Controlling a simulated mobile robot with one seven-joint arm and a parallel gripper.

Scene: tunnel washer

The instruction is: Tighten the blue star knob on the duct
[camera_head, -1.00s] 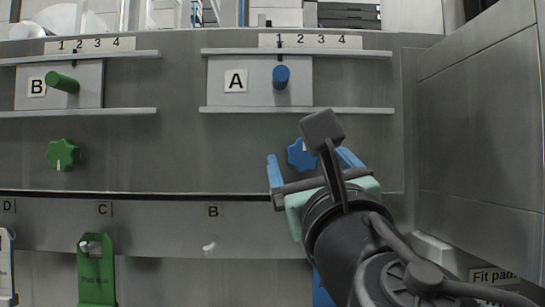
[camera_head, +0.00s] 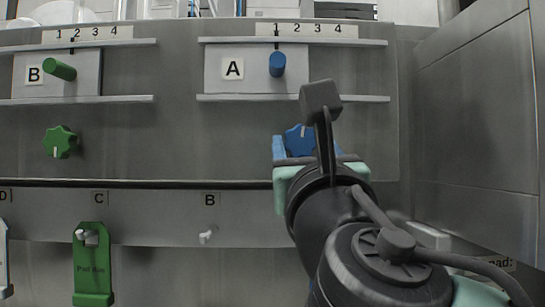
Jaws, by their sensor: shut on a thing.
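The blue star knob (camera_head: 297,138) is on the grey duct panel below slide plate A (camera_head: 222,82). My gripper (camera_head: 302,145) is at the knob with its blue fingers to either side. It is shut on the knob. Much of the knob's lower and right side is hidden too. A white mark shows on the knob's upper face.
A green star knob (camera_head: 60,142) and a plate B (camera_head: 28,87) with a green peg (camera_head: 59,69) are at the left. A green pad (camera_head: 92,262) hangs below under label C. A grey side wall (camera_head: 478,130) bounds the right.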

